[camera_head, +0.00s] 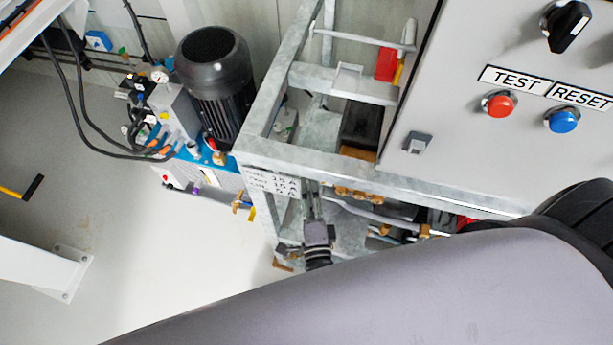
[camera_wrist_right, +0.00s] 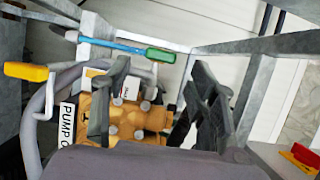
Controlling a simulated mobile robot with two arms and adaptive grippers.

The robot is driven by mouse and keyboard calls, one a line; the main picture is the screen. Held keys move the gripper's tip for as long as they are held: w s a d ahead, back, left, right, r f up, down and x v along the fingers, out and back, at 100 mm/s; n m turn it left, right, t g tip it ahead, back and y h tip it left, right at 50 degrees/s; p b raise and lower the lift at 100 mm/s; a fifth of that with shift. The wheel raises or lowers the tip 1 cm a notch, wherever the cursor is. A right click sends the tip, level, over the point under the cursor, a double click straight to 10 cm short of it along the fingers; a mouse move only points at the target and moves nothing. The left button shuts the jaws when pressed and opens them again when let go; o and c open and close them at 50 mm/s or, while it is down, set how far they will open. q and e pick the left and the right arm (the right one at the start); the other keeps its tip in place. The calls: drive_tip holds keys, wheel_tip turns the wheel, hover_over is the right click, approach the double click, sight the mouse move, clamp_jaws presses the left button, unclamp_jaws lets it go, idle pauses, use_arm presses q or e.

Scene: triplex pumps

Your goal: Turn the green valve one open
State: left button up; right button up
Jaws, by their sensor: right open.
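The green valve handle (camera_wrist_right: 161,55) shows in the right wrist view, at the end of a thin blue bar, above a brass-coloured valve block (camera_wrist_right: 135,117). I cannot make it out in the head view. My right gripper (camera_wrist_right: 160,72) is open, its two dark fingers spread on either side below the green handle. Whether they touch it I cannot tell. My left gripper is not in view.
A galvanised frame (camera_head: 262,125) surrounds the valve area. A control panel (camera_head: 450,110) with red and blue buttons stands at the right. A yellow handle (camera_wrist_right: 25,72) and a red handle (camera_wrist_right: 306,155) lie to either side. A motor pump (camera_head: 215,75) stands behind left.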

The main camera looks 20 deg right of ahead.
drive_tip(key=v, duration=0.6)
drive_tip(key=shift+s, duration=0.4)
drive_tip(key=s+f+n+g+y, duration=0.35)
drive_tip(key=f+n, duration=0.35)
drive_tip(key=f, duration=0.4)
drive_tip(key=s+f+n+g+y, duration=0.35)
drive_tip(key=f+n, duration=0.35)
drive_tip(key=f, duration=0.4)
drive_tip(key=s+d+f+n+g+h, duration=0.1)
drive_tip(key=s+d+f+n+g, duration=0.3)
drive_tip(key=s+d+f, duration=0.2)
drive_tip(key=s+d+f+n+g+h, duration=0.2)
drive_tip(key=s+d+f+n+g, duration=0.2)
drive_tip(key=s, duration=0.7)
wheel_tip(320, 180, down, 3)
drive_tip(key=shift+s+d+r+n+g, duration=0.1)
drive_tip(key=shift+s+d+n+g, duration=0.25)
drive_tip(key=shift+d+g, duration=0.65)
